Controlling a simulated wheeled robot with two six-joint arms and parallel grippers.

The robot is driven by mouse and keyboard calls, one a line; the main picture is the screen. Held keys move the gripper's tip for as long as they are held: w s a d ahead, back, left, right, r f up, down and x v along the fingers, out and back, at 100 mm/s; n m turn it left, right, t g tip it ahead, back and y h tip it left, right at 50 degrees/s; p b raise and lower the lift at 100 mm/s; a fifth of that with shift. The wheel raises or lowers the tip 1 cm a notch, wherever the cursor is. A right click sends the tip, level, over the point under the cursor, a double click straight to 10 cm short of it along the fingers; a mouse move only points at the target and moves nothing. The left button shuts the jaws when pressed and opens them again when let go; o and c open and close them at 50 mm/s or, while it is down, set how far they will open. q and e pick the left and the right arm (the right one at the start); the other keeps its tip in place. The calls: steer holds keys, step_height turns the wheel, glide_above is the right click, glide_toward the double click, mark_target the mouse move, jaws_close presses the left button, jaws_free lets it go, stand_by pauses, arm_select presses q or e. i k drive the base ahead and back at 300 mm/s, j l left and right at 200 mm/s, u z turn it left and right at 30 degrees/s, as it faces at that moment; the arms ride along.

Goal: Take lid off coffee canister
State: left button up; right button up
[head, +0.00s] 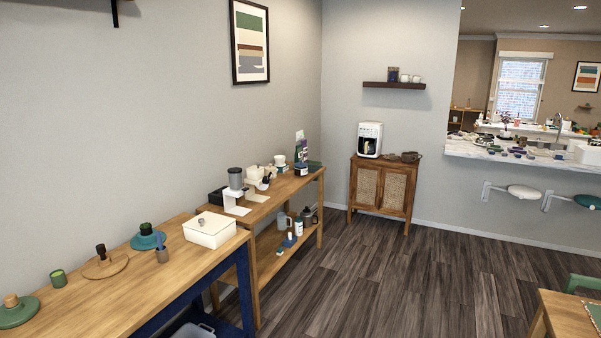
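No object is clearly recognizable as the coffee canister from this distance. A small dark jar (393,74) stands on the wall shelf (394,86) above the cane cabinet (381,188); I cannot tell whether it has a lid. On the cabinet top are a white coffee maker (370,139) and small brown items (409,156) to its right, too small to make out. Neither of my grippers is in view.
A wooden table (130,285) along the left wall holds a white box (209,230) and several lidded pieces. A second table behind it carries a grinder (236,185). A table corner (565,315) stands front right. The dark wood floor (380,275) between is clear.

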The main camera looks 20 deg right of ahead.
mark_target(299, 164)
steer(key=i+l+z, duration=0.45)
steer(key=i+z, duration=0.15)
steer(key=i, duration=0.25)
steer(key=i+l+z, duration=0.1)
steer(key=i+z, duration=0.15)
steer(key=i, duration=0.15)
steer(key=i+z, duration=0.2)
steer(key=i, duration=1.5)
steer(key=i+u, duration=0.15)
steer(key=i, duration=0.4)
steer(key=i+l+u, duration=0.2)
steer(key=i, duration=0.35)
steer(key=i+l+u, duration=0.15)
steer(key=i, duration=0.4)
steer(key=i+l+u, duration=0.15)
steer(key=i+u, duration=0.25)
steer(key=i+l+u, duration=0.2)
steer(key=u, duration=0.2)
steer(key=i+l+u, duration=0.2)
steer(key=l+u, duration=0.2)
steer(key=i+l+u, duration=0.2)
steer(key=l+u, duration=0.25)
steer(key=j, duration=0.15)
